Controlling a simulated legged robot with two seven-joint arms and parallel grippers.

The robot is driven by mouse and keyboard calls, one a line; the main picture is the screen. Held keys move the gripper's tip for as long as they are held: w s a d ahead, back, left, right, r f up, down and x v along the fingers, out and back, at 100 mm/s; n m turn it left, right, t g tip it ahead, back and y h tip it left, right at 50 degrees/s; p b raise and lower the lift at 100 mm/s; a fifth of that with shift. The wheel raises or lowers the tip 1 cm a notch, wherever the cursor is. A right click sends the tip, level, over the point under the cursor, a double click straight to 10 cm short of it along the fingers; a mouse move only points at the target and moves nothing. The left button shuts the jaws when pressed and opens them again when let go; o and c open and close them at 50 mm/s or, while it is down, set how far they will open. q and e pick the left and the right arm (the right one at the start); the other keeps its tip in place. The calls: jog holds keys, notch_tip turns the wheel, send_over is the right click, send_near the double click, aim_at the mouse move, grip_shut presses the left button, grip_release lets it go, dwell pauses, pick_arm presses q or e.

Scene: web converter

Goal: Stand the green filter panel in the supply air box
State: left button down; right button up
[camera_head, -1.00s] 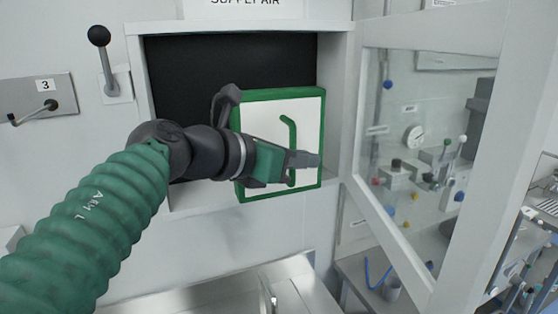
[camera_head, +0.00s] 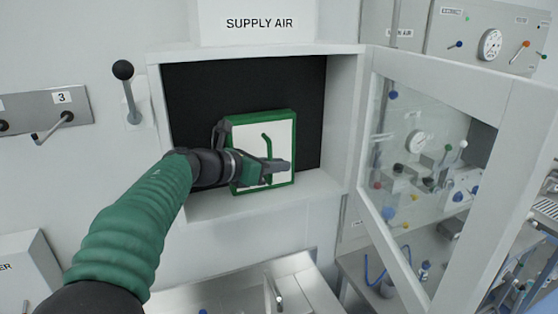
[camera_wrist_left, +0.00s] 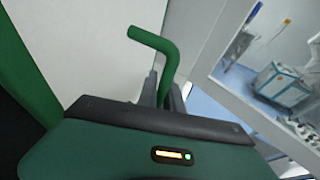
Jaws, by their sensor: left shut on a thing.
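The green-framed filter panel (camera_head: 283,141) with a white face stands nearly upright in the opening of the supply air box (camera_head: 342,120), right of its middle. Its lower edge is close to the box's bottom ledge; I cannot tell whether it touches. My left gripper (camera_head: 280,168) is in front of the white face, shut on the panel's green bent handle (camera_head: 267,144). The handle also shows in the left wrist view (camera_wrist_left: 163,45), its lower part hidden by the gripper body. The arm covers the panel's lower left. My right gripper is not in view.
The glazed door (camera_head: 425,160) stands open on the right of the box. A lever with a black knob (camera_head: 124,70) and a plate marked 3 (camera_head: 62,108) are on the left wall. A metal counter (camera_head: 240,285) is below.

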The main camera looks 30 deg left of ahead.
pick_arm(q)
jog(key=shift+s+a, duration=0.25)
jog(key=shift+a, duration=0.25)
jog(key=c, duration=1.7)
grip_release()
jog(key=shift+w+a+f, duration=0.1)
jog(key=shift+o, duration=1)
jog(key=shift+w, duration=0.15)
jog(key=shift+w+d, duration=0.25)
jog(key=shift+d, duration=0.45)
jog(key=shift+s+b, duration=0.3)
jog(key=shift+s, duration=0.1)
jog(key=a+b+v, duration=0.1)
jog(key=b+v, duration=0.1)
jog(key=v, duration=0.5)
jog(key=shift+b, duration=0.4)
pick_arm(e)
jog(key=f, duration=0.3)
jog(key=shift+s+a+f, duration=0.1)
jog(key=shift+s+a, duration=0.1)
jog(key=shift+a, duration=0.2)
